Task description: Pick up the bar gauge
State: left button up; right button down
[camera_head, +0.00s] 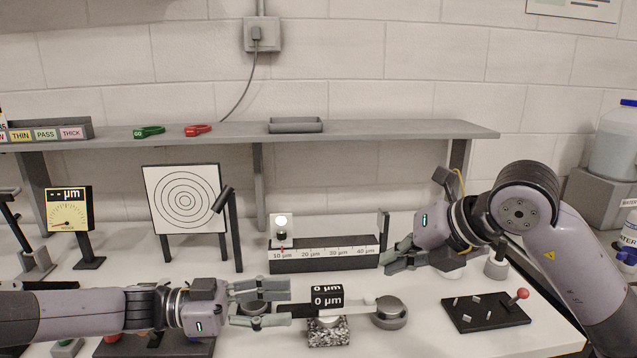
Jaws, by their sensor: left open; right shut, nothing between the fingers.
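The bar gauge appears to be the pale bar with a black "0 µm" readout (327,298) at the front middle. It sits over a speckled block (328,331). My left gripper (286,305) comes in from the left, open, with its fingertips beside the gauge's left part. The fingers hide some of that side, and I cannot tell whether they touch it. My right gripper (388,262) is shut and empty, further back to the right, near the right end of a black scale rail.
A grey round puck (390,312) stands by the gauge's right end. The scale rail (325,258) lies behind. A black board with pegs and a red-knobbed lever (487,311) is at right. A ringed target (183,199) and dial display (68,209) stand at left.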

aim_at(328, 304)
jog(key=k, duration=1.05)
